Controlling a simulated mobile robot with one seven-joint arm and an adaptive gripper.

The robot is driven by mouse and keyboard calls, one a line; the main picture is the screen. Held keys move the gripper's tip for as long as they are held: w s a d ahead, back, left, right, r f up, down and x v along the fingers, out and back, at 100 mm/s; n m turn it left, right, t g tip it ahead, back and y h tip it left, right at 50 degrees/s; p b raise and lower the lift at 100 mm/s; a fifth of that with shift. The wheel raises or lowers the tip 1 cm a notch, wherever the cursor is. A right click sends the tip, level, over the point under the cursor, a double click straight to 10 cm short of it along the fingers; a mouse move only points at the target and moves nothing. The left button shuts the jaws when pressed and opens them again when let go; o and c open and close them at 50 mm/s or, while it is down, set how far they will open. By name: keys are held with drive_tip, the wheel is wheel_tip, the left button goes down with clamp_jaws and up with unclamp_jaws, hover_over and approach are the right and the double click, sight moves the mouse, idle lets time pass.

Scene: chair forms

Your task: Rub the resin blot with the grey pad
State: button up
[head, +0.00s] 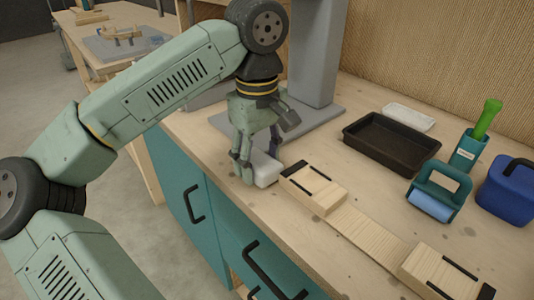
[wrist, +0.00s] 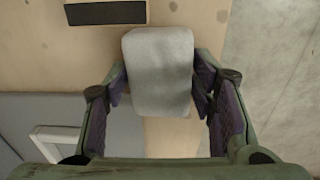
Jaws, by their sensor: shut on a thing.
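My gripper (head: 257,160) is shut on the grey pad (head: 266,173), a pale block with rounded corners, low over the near edge of the workbench. In the wrist view the pad (wrist: 160,75) sits between the two fingers, with its far end reaching past them. I cannot tell whether its underside touches the bench top. I cannot make out the resin blot for certain; several dark spots show on the wood, and the pad and gripper hide the patch under them.
A wooden form (head: 365,232) with raised, black-striped end blocks lies just right of the pad. Behind it are a black tray (head: 391,143), a white tray (head: 408,117), a teal-handled roller (head: 436,192), a teal holder (head: 468,150) with a green handle and a blue container (head: 508,190).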

drive_tip(key=shift+s+a+r, duration=0.1)
drive_tip(key=shift+s+a, duration=0.6)
drive_tip(key=shift+a, duration=0.35)
drive_tip(key=shift+r+p, duration=2)
drive_tip(key=shift+r, duration=1)
drive_tip(key=shift+r+p, duration=1.25)
drive_tip(key=shift+r, duration=0.3)
drive_tip(key=shift+c, duration=0.2)
drive_tip(key=shift+s+f, duration=0.15)
